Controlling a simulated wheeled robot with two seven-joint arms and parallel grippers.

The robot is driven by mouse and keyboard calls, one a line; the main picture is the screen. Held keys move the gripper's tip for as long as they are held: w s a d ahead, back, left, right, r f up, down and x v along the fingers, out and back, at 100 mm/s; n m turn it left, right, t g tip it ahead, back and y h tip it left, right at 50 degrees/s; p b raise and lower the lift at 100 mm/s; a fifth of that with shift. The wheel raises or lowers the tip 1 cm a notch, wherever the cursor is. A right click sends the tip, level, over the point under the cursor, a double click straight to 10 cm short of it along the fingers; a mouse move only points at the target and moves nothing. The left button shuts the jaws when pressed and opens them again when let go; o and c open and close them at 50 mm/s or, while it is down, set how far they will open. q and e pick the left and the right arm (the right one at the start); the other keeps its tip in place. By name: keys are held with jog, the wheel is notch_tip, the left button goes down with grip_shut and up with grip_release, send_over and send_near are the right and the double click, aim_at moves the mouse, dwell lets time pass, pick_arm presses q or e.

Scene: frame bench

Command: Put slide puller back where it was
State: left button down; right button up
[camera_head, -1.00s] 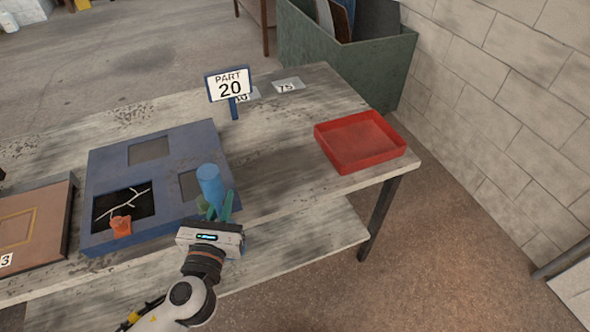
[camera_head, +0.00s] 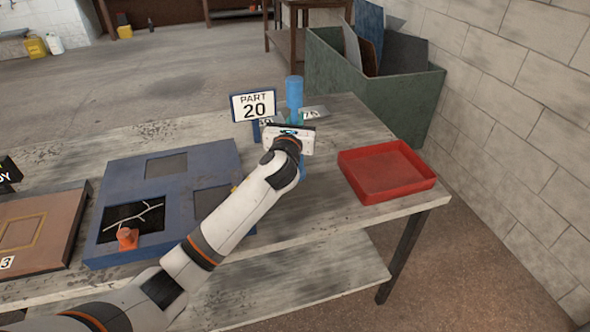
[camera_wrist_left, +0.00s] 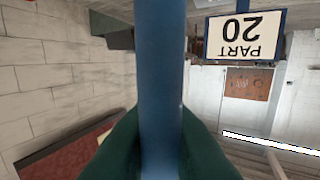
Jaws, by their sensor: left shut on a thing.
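The slide puller appears to be the blue rod (camera_head: 295,92) in my left gripper (camera_head: 296,117). The gripper is shut on it and holds it upright near the back of the bench, just right of the "PART 20" sign (camera_head: 254,106). A short blue piece of it shows below the wrist. In the left wrist view the blue rod (camera_wrist_left: 162,85) runs between the green fingers (camera_wrist_left: 160,150), with the sign (camera_wrist_left: 245,37) close beside it. Its lower end is mostly hidden by my arm. My right gripper is not in view.
A blue frame panel (camera_head: 112,180) with several openings lies at left; an orange piece (camera_head: 127,238) sits at its dark opening. A red tray (camera_head: 387,172) is at right. A green bin (camera_head: 400,105) stands behind.

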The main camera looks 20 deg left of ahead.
pick_arm(q)
notch_tip(320, 180, down, 8)
jog(key=shift+r+b, duration=0.25)
jog(key=shift+b, duration=0.5)
jog(key=c, duration=1.5)
grip_release()
jog(key=shift+f, duration=0.15)
jog(key=shift+o, duration=0.5)
jog(key=s+d, duration=0.1)
jog(key=s, duration=1.1)
jog(key=shift+d, duration=0.2)
